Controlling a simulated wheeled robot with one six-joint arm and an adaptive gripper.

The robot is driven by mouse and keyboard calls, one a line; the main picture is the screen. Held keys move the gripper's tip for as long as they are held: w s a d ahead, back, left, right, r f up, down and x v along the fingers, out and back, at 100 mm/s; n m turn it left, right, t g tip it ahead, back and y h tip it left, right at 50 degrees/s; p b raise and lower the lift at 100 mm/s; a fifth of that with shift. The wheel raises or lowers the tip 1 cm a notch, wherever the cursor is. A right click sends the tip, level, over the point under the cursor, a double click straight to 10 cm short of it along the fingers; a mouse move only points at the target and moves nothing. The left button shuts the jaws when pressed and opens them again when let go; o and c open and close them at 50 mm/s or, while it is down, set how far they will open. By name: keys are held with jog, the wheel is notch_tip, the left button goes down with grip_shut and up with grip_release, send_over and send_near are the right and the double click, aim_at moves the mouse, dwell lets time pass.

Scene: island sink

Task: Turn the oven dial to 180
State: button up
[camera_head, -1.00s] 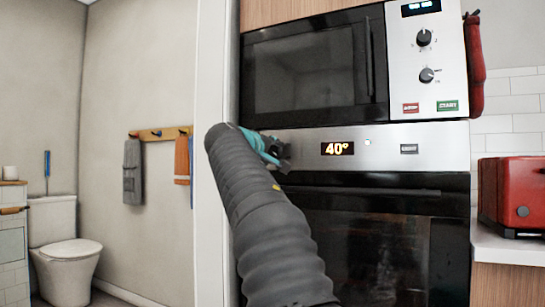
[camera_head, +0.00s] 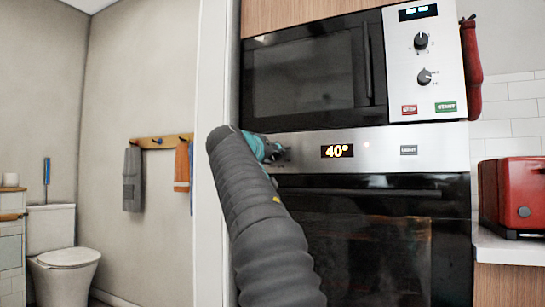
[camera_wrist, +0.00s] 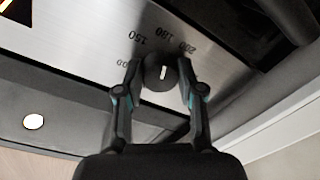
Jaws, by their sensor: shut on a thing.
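The oven dial (camera_wrist: 160,74) is a round black knob with a short white line on its face. In the wrist view it sits between my two fingers, which touch its sides. Numbers printed around it, upside down in this view, include 150, 180 and 200. The white line stands nearly upright in the picture, in line with the 180. My gripper (camera_wrist: 159,70) is shut on the dial. In the head view my gripper (camera_head: 276,153) is at the left end of the steel oven panel (camera_head: 385,162), and my arm partly hides it. The oven display (camera_head: 337,151) reads 40°.
A microwave (camera_head: 310,78) is just above the panel. The oven door handle (camera_head: 370,192) runs below it. A white wall edge (camera_head: 211,80) stands close left of my arm. A red toaster (camera_head: 511,195) is on the counter at right.

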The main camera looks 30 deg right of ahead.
dwell(0.3)
jog(key=o, duration=1.1)
jog(key=shift+o, duration=0.2)
jog(key=v, duration=1.2)
